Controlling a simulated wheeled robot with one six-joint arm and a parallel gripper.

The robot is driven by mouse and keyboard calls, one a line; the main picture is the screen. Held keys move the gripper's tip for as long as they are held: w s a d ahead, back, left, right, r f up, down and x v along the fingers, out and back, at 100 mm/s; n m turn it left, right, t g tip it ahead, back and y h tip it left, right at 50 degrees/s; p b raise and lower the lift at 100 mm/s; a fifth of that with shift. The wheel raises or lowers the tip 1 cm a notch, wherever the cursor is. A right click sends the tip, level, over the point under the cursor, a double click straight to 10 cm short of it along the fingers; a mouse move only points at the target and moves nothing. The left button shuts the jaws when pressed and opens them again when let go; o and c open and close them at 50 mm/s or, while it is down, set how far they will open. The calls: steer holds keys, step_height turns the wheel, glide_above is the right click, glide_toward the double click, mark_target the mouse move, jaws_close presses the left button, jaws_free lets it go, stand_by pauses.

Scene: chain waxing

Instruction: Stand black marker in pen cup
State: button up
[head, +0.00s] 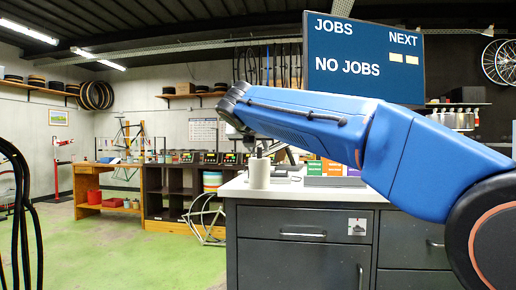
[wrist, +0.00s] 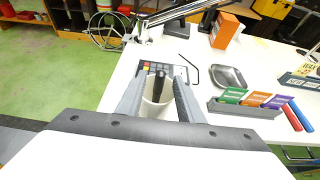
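The white pen cup (wrist: 150,112) stands upright on the white worktop, between my fingers in the wrist view. The black marker (wrist: 159,86) stands in the cup, its upper part dark against the pale inside; its lower end is hard to make out. My gripper (wrist: 160,82) is open, with one finger on each side of the marker and a gap to both. In the head view the cup (head: 259,174) stands near the worktop's left end, and my gripper (head: 254,146) is just above its rim.
On the worktop (wrist: 262,60) are a calculator-like keypad (wrist: 157,68), a hex key (wrist: 189,68), a metal dish (wrist: 228,76), a tray of coloured packets (wrist: 250,98), red and blue marker-like sticks (wrist: 297,115) and an orange box (wrist: 225,30). Green floor lies left of the worktop.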

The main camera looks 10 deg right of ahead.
steer(key=v, duration=1.6)
steer(key=shift+s, duration=0.3)
steer(key=s+d+f+m+g, duration=0.2)
steer(key=s+d+f+m, duration=0.15)
steer(key=d+f, duration=0.35)
steer(key=s+d+f+m+g, duration=0.1)
steer(key=s+d+f+m, duration=0.3)
steer(key=f, duration=0.5)
steer(key=s+d+f+m+g, duration=0.2)
steer(key=d+f+m, duration=0.4)
steer(key=d+f, duration=0.15)
steer(key=s+d+f+m+g+y, duration=0.1)
steer(key=s+d+f+m, duration=0.1)
steer(key=s+f+m, duration=0.4)
steer(key=s+d+f+m+g+y, duration=0.1)
steer(key=s+f+m, duration=0.6)
steer(key=f, duration=0.7)
steer(key=s+d+f+m+g+y, duration=0.1)
steer(key=s+d+f+m, duration=0.1)
steer(key=s+f+m, duration=0.4)
step_height(320, 180, down, 4)
steer(key=shift+s+d+f+y, duration=0.1)
steer(key=shift+s+d+y, duration=0.25)
steer(key=shift+s, duration=0.3)
